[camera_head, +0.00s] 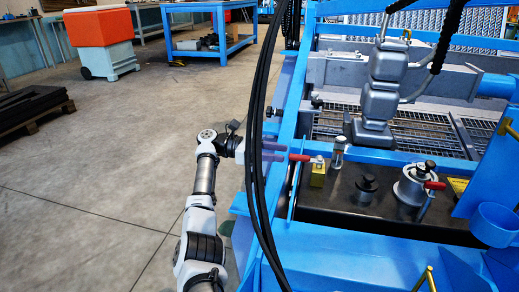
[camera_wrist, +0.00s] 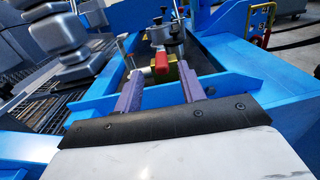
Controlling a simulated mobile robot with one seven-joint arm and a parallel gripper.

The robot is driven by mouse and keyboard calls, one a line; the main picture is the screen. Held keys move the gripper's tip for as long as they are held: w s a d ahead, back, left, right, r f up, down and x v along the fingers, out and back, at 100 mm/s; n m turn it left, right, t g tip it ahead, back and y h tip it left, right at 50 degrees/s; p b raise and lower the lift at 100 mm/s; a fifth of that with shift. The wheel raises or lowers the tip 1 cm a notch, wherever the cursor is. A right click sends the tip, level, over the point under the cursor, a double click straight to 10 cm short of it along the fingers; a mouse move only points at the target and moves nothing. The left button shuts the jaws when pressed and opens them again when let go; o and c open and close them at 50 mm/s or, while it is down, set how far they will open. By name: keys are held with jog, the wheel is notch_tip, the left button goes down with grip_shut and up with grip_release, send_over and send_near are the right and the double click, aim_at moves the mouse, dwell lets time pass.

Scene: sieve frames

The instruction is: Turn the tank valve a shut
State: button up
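A valve with a red lever handle (camera_head: 299,157) and a brass-yellow body (camera_head: 317,176) stands at the left end of the dark tank top. The lever points left toward my gripper. A second red lever (camera_head: 435,185) is beside a silver round fitting farther right. No label shows which valve is a. My gripper (camera_head: 284,151) is open, its purple fingers pointing at the near lever. I see no contact; the cables hide part of the gripper.
Black cables (camera_head: 262,120) hang in front of my gripper in the head view. A blue frame rail (camera_head: 390,157) runs along the tank. A silver post (camera_head: 339,151) and black knob (camera_head: 364,184) stand near the valve. Open floor (camera_head: 110,185) lies left.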

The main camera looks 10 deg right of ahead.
jog(key=b+v, duration=0.3)
jog(key=v, duration=0.2)
jog(key=shift+w+a, duration=0.1)
jog(key=shift+a, duration=0.15)
